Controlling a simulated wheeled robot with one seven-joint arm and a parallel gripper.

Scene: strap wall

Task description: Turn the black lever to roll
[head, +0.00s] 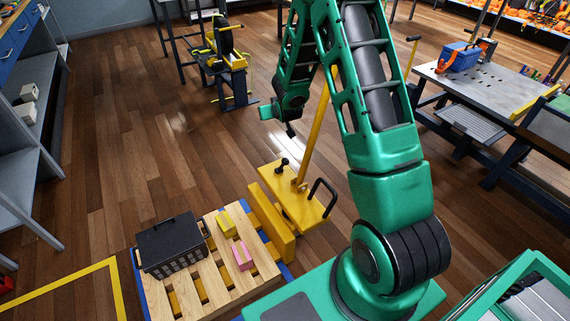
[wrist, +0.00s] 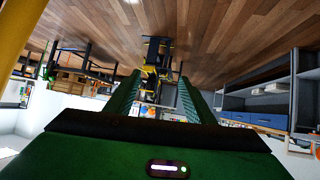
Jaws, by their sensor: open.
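A short black lever (head: 282,165) with a round knob stands on the yellow plate (head: 297,208) of a low wheelless-looking yellow device, at the foot of its slanted yellow pole (head: 317,135). I cannot read any marking for roll. My gripper (head: 280,116) hangs above and beyond the lever in the head view, apart from it. In the wrist view its two green fingers (wrist: 155,90) are spread with nothing between them. The lever is not visible in the wrist view. A black looped handle (head: 323,190) rises from the plate's right side.
A yellow-black machine (head: 228,58) stands farther back, also in the wrist view (wrist: 155,55).

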